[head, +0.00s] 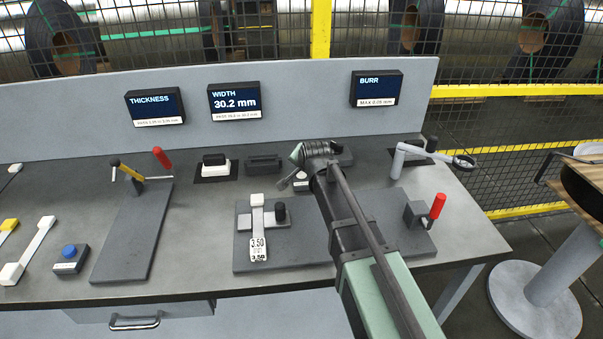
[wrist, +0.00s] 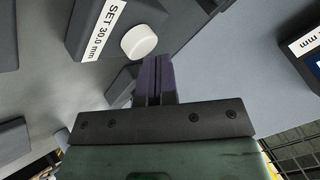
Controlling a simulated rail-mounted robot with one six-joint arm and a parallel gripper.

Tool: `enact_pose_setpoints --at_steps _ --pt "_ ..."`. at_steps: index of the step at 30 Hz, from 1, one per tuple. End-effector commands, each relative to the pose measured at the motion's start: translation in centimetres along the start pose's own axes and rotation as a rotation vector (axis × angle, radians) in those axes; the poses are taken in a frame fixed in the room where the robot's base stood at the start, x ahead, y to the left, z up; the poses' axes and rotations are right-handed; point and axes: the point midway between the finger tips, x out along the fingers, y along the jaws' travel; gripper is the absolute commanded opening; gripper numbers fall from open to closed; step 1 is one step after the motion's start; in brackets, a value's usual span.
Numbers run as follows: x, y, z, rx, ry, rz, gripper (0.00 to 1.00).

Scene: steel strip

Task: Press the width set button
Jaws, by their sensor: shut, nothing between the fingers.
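The width set button is a round white cap (wrist: 139,41) on a dark box labelled "SET 30.0 mm" (wrist: 104,30) in the wrist view. In the head view the box (head: 302,184) is mostly hidden behind my arm, beside the gauge plate. My gripper (wrist: 153,66) is shut and empty. Its fingertips lie just below and right of the white cap in the wrist view; I cannot tell whether they touch it. In the head view my gripper (head: 288,182) is just left of the box. The width display (head: 235,101) reads 30.2 mm.
A grey plate (head: 245,262) carries a white gauge piece marked 3.50. A blue button (head: 69,252) and a red-handled lever (head: 162,158) stand to the left. The thickness (head: 155,107) and burr (head: 377,88) displays are behind.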

Motion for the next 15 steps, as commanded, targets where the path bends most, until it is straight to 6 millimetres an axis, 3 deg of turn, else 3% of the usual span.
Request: enact_pose_setpoints --at_steps 15 --pt "0.49 0.36 0.36 0.000 0.000 0.000 0.00"
